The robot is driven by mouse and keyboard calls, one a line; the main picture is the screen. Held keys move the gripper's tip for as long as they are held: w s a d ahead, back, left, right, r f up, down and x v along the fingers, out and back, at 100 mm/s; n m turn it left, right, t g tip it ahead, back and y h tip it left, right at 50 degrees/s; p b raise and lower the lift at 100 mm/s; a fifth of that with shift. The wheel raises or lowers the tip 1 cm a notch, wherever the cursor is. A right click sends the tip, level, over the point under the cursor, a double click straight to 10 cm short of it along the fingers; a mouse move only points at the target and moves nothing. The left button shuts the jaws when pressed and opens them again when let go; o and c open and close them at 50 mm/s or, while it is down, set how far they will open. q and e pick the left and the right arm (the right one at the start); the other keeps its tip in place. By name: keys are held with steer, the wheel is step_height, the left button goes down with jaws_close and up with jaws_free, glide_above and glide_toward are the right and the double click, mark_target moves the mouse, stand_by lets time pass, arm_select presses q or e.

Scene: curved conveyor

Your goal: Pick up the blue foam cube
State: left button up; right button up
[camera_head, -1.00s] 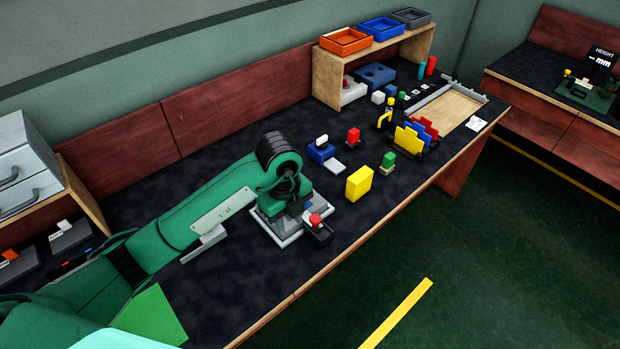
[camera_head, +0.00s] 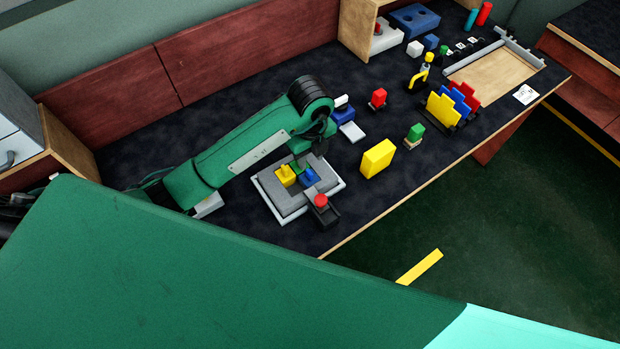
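Another blue block (camera_head: 310,176) sits in a grey tray (camera_head: 270,197) next to a yellow piece (camera_head: 286,176). I cannot tell from the picture which blue one is foam. My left arm reaches in from the left, and my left gripper (camera_head: 312,152) points down over the back of the tray, close to the blue block there. Its fingertips are too small and dark to show whether they are open. My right gripper is not in view.
A rack of coloured plates (camera_head: 452,104) is farther right. My green arm link hides the lower left.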

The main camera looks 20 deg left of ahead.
mark_target(309, 172)
arm_select(q)
steer(key=shift+f, duration=0.55)
steer(key=shift+s+a+f+p, duration=0.1)
steer(key=shift+f+p, duration=0.2)
step_height(309, 172, down, 4)
steer(key=shift+a+r+p, duration=0.1)
steer(key=shift+r+p, duration=0.05)
steer(key=shift+p, duration=0.45)
steer(key=shift+f, duration=0.4)
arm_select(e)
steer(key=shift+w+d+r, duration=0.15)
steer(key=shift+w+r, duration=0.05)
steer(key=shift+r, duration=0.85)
arm_select(q)
jaws_close()
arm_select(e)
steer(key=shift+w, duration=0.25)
